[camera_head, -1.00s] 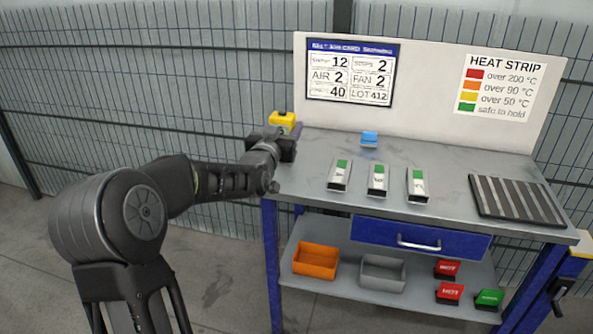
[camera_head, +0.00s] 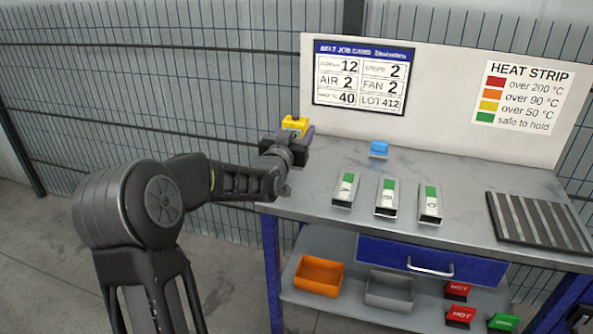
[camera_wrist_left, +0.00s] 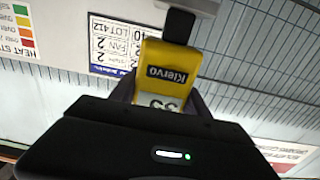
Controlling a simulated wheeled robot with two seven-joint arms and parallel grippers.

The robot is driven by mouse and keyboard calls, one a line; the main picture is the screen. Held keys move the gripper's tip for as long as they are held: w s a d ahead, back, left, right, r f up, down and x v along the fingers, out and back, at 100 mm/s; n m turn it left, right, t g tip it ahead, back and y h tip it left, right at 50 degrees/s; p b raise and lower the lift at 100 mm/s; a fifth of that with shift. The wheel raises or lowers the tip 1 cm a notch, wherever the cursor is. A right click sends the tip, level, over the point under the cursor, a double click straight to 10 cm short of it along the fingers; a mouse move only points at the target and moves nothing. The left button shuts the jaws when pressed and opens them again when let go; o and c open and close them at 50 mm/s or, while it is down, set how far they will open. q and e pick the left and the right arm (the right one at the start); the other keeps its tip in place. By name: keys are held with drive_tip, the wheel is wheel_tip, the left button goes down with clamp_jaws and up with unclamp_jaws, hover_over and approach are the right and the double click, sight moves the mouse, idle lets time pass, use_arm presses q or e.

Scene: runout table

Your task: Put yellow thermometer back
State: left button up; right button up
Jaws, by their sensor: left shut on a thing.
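The yellow thermometer (camera_head: 295,124) is at the back left corner of the workbench, in my left gripper (camera_head: 288,147). In the left wrist view the thermometer (camera_wrist_left: 168,62) shows a yellow body with the label "Klervo" and a pale display partly hidden by the gripper. The fingers of my left gripper (camera_wrist_left: 165,95) are shut on it from both sides. A dark part joins the thermometer to a grey piece at the top of that view. What the thermometer rests on is hidden in the head view. My right gripper is not in view.
A board with a job card (camera_head: 362,77) and heat strip stands behind. An orange bin (camera_head: 318,276) and a grey bin (camera_head: 388,291) sit below.

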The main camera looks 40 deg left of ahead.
use_arm(q)
drive_tip(key=shift+f, duration=2)
drive_tip(key=shift+f, duration=1.95)
drive_tip(key=shift+r, duration=0.1)
drive_tip(key=shift+f, duration=0.2)
drive_tip(key=o, duration=1.2)
drive_tip(key=shift+o, duration=0.2)
